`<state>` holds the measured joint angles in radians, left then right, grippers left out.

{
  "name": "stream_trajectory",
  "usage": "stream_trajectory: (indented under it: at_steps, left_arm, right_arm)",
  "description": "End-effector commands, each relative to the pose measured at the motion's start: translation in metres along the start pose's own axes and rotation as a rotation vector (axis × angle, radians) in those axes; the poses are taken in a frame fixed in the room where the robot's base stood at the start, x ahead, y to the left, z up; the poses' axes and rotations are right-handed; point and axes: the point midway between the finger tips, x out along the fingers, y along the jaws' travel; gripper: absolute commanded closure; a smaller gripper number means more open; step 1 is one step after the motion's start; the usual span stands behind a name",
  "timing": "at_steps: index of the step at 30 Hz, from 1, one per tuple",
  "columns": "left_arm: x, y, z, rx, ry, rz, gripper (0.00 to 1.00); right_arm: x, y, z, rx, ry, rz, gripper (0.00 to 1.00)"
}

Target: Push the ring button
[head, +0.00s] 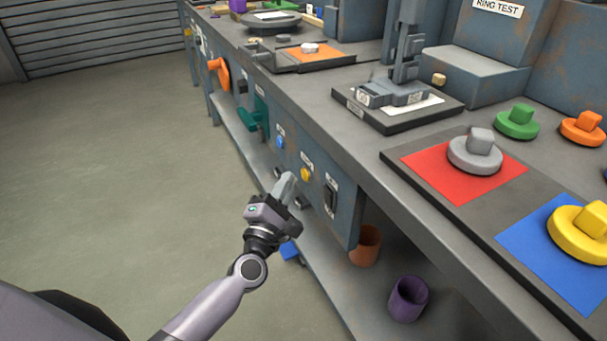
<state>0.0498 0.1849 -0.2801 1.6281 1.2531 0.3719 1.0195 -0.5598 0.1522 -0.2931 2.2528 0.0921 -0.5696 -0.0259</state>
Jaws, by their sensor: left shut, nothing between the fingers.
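My left gripper (288,181) is shut and empty, in front of the bench's front panel. Its tip points at the panel, just left of a round yellow button (306,174). I cannot tell whether tip and button touch; a small gap shows between them in the picture. A small white label sits above the yellow button, too small to read. A round blue button (280,142) with its own label is farther along the panel. I cannot tell from the labels which is the ring button. My right gripper is not in view.
A black switch (331,196) is right of the yellow button. A teal handle (250,118) and an orange knob (219,73) stick out farther along. The worktop (345,140) overhangs the panel. Orange and purple cups (408,298) stand below. The floor at left is clear.

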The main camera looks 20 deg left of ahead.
Motion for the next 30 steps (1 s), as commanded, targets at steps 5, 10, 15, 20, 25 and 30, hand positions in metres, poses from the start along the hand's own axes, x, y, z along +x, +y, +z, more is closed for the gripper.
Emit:
stream_trajectory:
  at_steps: [5,10,15,20,25,30]
  left_arm:
    - [0.0008,-0.0006,0.0006,-0.001,0.000,0.000,1.00]
    - [0.0048,-0.0035,0.0033,-0.001,0.001,0.000,1.00]
    - [0.0062,-0.0043,0.0044,0.000,0.000,0.000,1.00]
    - [0.0061,-0.0043,0.0044,0.000,0.000,0.000,1.00]
    - [0.0065,-0.0047,0.0047,0.000,0.000,0.000,1.00]
    - [0.0079,-0.0057,0.0058,0.000,0.000,0.000,1.00]
  right_arm:
    - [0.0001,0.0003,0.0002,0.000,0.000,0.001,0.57]
    - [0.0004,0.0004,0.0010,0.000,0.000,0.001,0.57]
    - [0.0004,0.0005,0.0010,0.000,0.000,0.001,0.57]
    - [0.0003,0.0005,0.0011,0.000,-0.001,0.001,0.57]
    - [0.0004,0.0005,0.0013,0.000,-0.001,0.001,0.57]
    - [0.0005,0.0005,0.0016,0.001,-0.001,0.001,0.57]
